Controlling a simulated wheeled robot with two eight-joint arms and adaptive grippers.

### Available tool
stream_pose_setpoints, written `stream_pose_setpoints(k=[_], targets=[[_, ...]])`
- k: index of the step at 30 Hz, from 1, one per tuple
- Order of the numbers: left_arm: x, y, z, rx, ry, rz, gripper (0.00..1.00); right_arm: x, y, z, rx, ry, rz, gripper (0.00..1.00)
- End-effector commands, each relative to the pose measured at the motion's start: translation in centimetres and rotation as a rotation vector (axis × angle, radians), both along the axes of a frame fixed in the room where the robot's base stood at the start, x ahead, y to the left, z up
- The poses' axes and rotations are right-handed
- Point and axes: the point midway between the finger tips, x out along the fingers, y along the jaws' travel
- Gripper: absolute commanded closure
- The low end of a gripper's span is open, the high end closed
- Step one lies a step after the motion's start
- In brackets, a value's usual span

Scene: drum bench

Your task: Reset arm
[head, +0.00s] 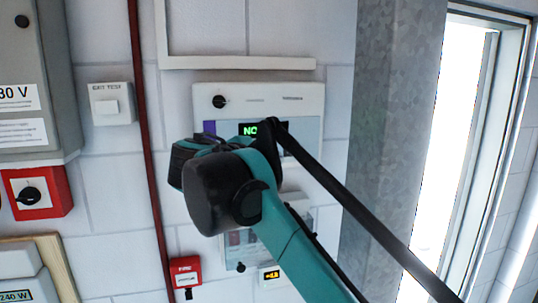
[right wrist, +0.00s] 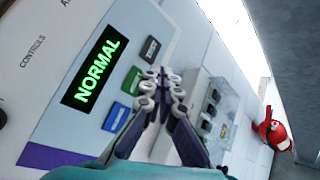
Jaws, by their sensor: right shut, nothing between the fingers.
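A white control panel (head: 308,97) is fixed to the wall in the head view, with a lit green display (head: 250,129) partly covered by my right arm. In the right wrist view the display (right wrist: 95,69) reads NORMAL, with a dark button (right wrist: 150,49), a green button (right wrist: 132,80) and a blue button (right wrist: 116,117) beside it. My right gripper (right wrist: 164,80) is shut and empty in front of the panel, close to the buttons in the picture; contact cannot be told. In the head view my right wrist hides its fingers. My left gripper is not in view.
A clear-covered box (right wrist: 212,108) and a red object (right wrist: 272,130) are beyond the fingers. In the head view a grey column (head: 385,110) stands right, a red pipe (head: 147,130) left. A red rotary switch (head: 30,195) and a red fire box (head: 185,271) are on the wall.

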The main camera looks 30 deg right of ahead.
Motion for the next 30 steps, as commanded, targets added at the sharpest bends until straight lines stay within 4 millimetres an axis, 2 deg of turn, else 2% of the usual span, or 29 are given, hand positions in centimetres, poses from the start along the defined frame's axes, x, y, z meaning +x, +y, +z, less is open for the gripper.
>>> stream_pose_setpoints(k=[4,17,20,23,26,30], targets=[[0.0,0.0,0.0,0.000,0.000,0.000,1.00,-0.6,0.1,0.0,-0.001,0.000,-0.001,1.00],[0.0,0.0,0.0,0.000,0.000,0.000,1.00,-0.6,0.1,0.0,0.000,0.000,-0.001,1.00],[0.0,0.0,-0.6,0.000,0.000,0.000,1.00,-0.8,0.1,-1.2,0.018,-0.004,-0.002,1.00],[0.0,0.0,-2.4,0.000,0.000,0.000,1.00,-1.3,0.1,-5.4,0.090,-0.019,-0.007,1.00],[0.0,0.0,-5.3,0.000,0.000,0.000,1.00,-2.4,0.3,-12.4,0.217,-0.049,-0.021,1.00],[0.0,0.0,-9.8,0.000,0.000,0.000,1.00,-4.4,1.2,-23.9,0.443,-0.106,-0.054,1.00]])
